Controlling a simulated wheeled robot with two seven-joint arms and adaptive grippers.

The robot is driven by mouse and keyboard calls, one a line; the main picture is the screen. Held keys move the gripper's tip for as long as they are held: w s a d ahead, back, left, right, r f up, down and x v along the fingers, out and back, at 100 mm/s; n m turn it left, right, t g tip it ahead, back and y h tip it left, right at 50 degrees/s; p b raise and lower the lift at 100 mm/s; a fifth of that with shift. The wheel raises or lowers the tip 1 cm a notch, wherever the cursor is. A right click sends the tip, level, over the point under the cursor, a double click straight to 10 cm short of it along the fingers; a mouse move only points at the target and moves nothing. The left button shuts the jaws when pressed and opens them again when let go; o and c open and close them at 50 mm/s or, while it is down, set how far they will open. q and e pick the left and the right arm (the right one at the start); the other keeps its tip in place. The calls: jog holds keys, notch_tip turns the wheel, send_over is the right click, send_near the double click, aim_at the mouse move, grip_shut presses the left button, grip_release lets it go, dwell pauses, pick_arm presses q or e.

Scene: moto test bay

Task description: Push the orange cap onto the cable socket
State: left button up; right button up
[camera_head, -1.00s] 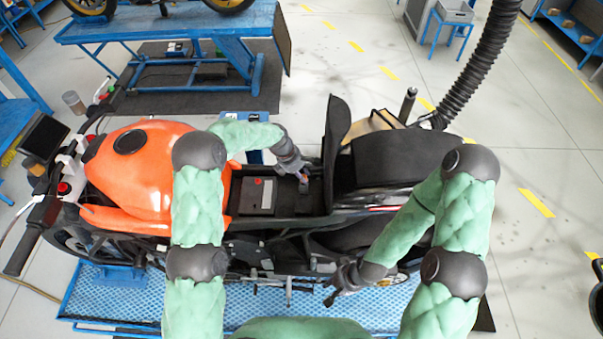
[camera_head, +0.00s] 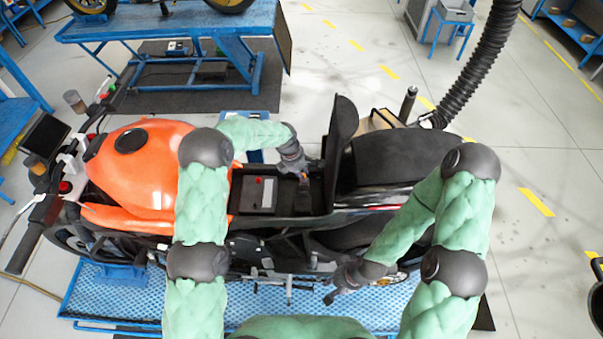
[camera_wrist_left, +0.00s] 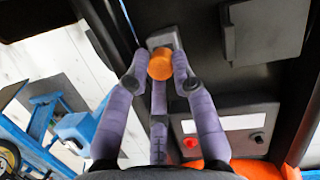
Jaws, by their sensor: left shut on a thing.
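The orange cap (camera_wrist_left: 161,65) is held between the fingertips of my left gripper (camera_head: 304,176) in the left wrist view. The cable socket (camera_wrist_left: 163,39), a grey block, shows just beyond the cap and is partly covered by it. I cannot tell whether cap and socket touch. In the head view the gripper is over the open bay under the raised seat, and a dark block, seemingly the socket (camera_head: 304,197), stands just below its fingers. My right gripper (camera_head: 338,285) is low beside the motorcycle, away from the cap; its finger opening is unclear.
A dark box with a red button (camera_head: 259,193) lies left of the socket, behind the orange tank (camera_head: 137,168). The raised seat panel (camera_head: 338,150) stands close on the right of my left gripper. The motorcycle stands over a blue platform (camera_head: 250,306).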

pick_arm(q)
jog(key=shift+d+b, duration=0.3)
jog(key=shift+b, duration=0.05)
dwell(0.8)
jog(key=shift+b, duration=0.3)
dwell(0.7)
jog(key=shift+f+b, duration=0.5)
jog(key=shift+f, duration=0.05)
dwell(0.3)
jog(key=o, duration=0.8)
jog(key=shift+o, duration=0.2)
jog(key=v, duration=1.2)
jog(key=shift+d, duration=0.1)
jog(key=shift+s, duration=0.1)
